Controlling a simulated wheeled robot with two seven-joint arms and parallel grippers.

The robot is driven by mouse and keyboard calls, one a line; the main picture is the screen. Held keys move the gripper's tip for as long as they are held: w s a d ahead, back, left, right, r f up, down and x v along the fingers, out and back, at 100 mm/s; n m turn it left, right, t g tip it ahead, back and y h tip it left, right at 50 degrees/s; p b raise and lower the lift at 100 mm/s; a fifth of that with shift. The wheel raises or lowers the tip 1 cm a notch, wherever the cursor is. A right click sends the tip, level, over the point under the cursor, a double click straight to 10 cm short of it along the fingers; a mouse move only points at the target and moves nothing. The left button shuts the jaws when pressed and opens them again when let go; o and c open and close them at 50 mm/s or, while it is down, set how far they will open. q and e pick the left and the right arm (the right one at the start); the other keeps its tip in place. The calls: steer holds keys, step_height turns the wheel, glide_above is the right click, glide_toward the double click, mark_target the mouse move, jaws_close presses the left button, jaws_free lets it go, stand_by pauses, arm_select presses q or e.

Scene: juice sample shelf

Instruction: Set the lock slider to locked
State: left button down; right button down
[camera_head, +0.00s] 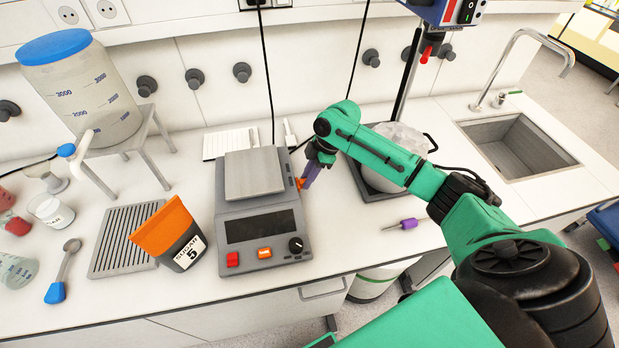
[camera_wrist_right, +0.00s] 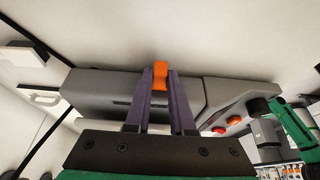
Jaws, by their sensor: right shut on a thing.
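The grey scale (camera_head: 262,210) stands on the counter, with a flat weighing plate (camera_head: 254,174) on top. Its lock slider is a small orange tab (camera_head: 300,183) on the scale's right side. My right gripper (camera_head: 311,175) is at that side, its purple fingers pointing at the tab. In the right wrist view, the orange slider (camera_wrist_right: 161,74) shows between the tips of my right gripper (camera_wrist_right: 162,88), which is shut on it. The slider's travel and end marks are hidden by the fingers. My left gripper is not in view.
A pot (camera_head: 398,157) on a hot plate stands behind my right arm. A purple-handled tool (camera_head: 408,223) lies on the counter to the right. A sink (camera_head: 516,145) is at far right.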

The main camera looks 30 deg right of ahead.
steer(key=c, duration=0.8)
jaws_free()
steer(key=shift+s+a+f, duration=0.15)
steer(key=shift+s+f, duration=0.15)
steer(key=shift+f, duration=0.05)
steer(key=shift+o, duration=0.2)
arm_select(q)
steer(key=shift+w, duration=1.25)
arm_select(e)
steer(key=shift+w+r, duration=0.1)
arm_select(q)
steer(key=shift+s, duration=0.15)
arm_select(e)
steer(key=shift+r, duration=0.2)
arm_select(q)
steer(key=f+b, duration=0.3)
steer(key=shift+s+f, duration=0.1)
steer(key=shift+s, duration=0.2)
arm_select(e)
steer(key=v, duration=1.4)
